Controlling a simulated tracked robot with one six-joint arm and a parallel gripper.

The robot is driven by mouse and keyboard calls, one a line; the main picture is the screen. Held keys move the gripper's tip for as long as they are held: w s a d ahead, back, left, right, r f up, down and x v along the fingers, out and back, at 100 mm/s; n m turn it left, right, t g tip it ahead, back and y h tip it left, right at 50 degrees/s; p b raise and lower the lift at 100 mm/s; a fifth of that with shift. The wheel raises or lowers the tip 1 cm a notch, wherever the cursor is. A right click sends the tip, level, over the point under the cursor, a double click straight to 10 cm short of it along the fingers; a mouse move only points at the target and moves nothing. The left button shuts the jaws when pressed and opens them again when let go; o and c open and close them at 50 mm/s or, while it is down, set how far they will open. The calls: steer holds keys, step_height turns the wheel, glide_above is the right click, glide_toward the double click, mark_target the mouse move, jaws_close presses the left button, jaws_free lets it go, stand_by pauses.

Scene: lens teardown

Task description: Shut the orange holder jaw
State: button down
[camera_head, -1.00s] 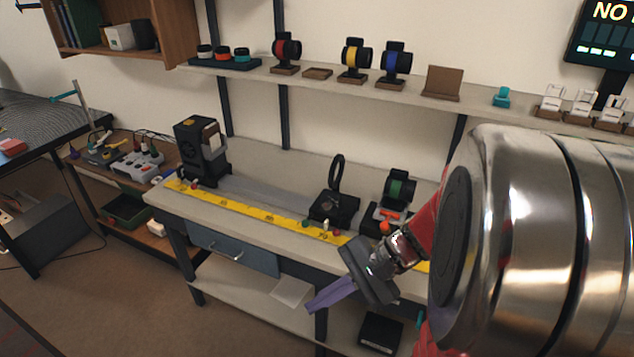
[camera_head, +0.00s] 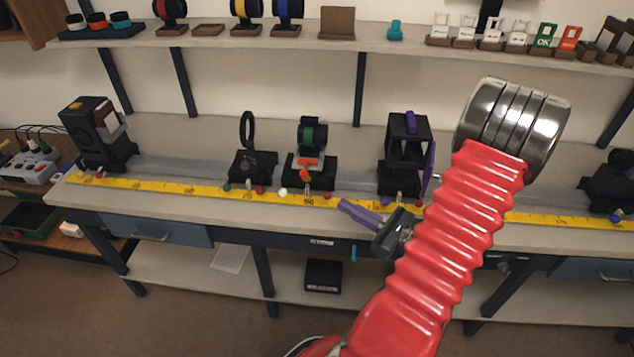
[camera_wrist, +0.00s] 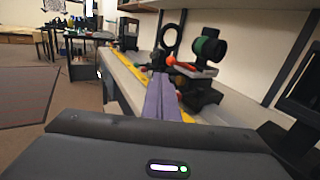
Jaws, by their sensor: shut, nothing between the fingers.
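The orange holder jaw (camera_head: 307,162) sits on a black holder (camera_head: 308,176) on the bench rail, under a black lens barrel with a green band (camera_head: 312,133). In the wrist view, an orange-red knob (camera_wrist: 171,60) shows beside the green-banded barrel (camera_wrist: 208,46). I cannot tell whether the jaw is open or shut. My gripper (camera_head: 345,205) has purple fingers, shut and empty, in front of the bench edge and to the right of the holder. In the wrist view the fingers (camera_wrist: 162,98) point toward the holder, apart from it.
A black stand with a ring (camera_head: 249,158) stands left of the holder. A black frame with purple parts (camera_head: 404,158) stands to its right, close to my arm. A yellow ruler (camera_head: 160,187) runs along the bench front. A shelf with lens barrels is above.

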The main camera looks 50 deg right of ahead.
steer(key=shift+s+d+f+m+h, duration=0.35)
steer(key=shift+s+d+m+h, duration=0.25)
steer(key=shift+d, duration=0.25)
steer(key=shift+w, duration=0.1)
glide_toward(306, 167)
steer(key=w+a, duration=0.3)
steer(key=w, duration=0.1)
steer(key=shift+s+d+f, duration=0.15)
steer(key=shift+s, duration=0.05)
stand_by(0.3)
steer(key=shift+w+d, duration=0.85)
steer(key=shift+d, duration=0.25)
steer(key=shift+t, duration=0.3)
steer(key=shift+s, duration=0.1)
